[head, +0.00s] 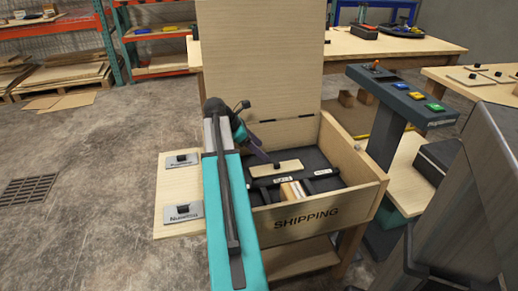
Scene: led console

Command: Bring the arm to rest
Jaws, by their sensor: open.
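My teal arm (236,220) reaches up from the bottom middle and bends over at a dark joint near the open box. My gripper (262,154) is small in view, a purple tip angled down over the inside of the box, and its fingers are partly hidden by the arm. It is open, and I see nothing held in it. The dark console (385,98) stands to the right, with a red-tipped lever (375,64) and blue, yellow and green buttons along its sloped top. My gripper is well apart from it.
The wooden box marked SHIPPING (335,210) has its tall lid (262,70) raised; a wooden plate and pale blocks lie inside. A side board (172,185) at left holds two small plates. A wooden table (395,46) stands behind.

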